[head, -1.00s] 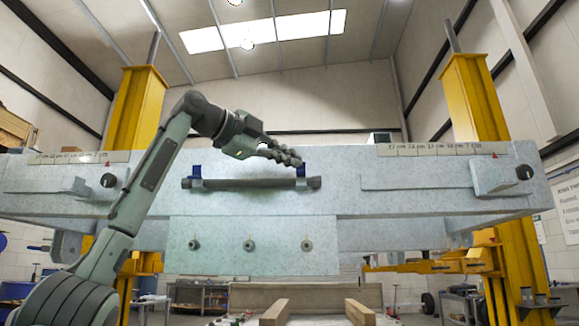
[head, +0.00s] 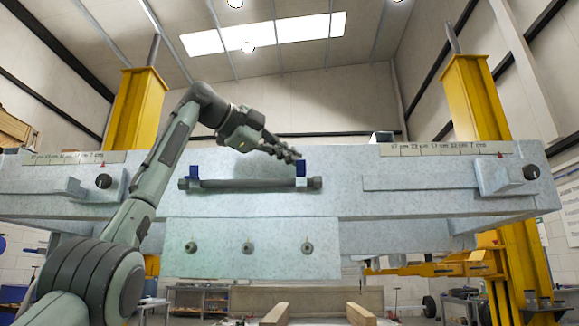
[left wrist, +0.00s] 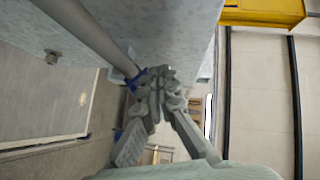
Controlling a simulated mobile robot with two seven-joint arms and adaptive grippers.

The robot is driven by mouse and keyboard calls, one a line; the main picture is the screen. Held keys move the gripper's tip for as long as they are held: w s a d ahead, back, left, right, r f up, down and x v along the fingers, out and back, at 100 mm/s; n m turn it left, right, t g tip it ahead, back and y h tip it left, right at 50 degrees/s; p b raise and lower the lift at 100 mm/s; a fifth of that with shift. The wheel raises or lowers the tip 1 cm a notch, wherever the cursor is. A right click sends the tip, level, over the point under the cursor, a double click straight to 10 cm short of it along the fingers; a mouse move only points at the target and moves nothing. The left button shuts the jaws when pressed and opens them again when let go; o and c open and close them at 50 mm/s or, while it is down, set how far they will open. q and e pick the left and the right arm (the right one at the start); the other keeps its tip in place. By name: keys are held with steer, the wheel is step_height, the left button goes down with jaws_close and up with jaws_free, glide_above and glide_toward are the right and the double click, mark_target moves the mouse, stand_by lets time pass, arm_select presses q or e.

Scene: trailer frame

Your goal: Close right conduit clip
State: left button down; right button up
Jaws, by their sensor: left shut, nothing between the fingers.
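The conduit (head: 250,184) is a dark grey bar lying level across the pale front face of the trailer frame. The right conduit clip (head: 301,169) is blue and sits near the bar's right end, its blue part standing up above the bar. The left conduit clip (head: 194,171) looks alike near the left end. My left gripper (head: 296,155) is shut and empty, its fingertips just above the right clip. In the left wrist view the shut fingers (left wrist: 162,82) partly hide the blue clip (left wrist: 134,80) at the conduit (left wrist: 88,30). Whether they touch cannot be told.
Below the bar is a plate with bolts (head: 248,248). Knobs (head: 531,172) and ruler strips (head: 445,149) are on the frame's beam (head: 350,205). Yellow posts (head: 137,105) stand behind at both sides.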

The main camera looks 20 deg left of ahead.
arm_select(q)
steer(key=shift+w+a, duration=0.15)
steer(key=shift+w, duration=0.4)
stand_by(0.8)
stand_by(0.3)
steer(key=v, duration=1.2)
stand_by(0.3)
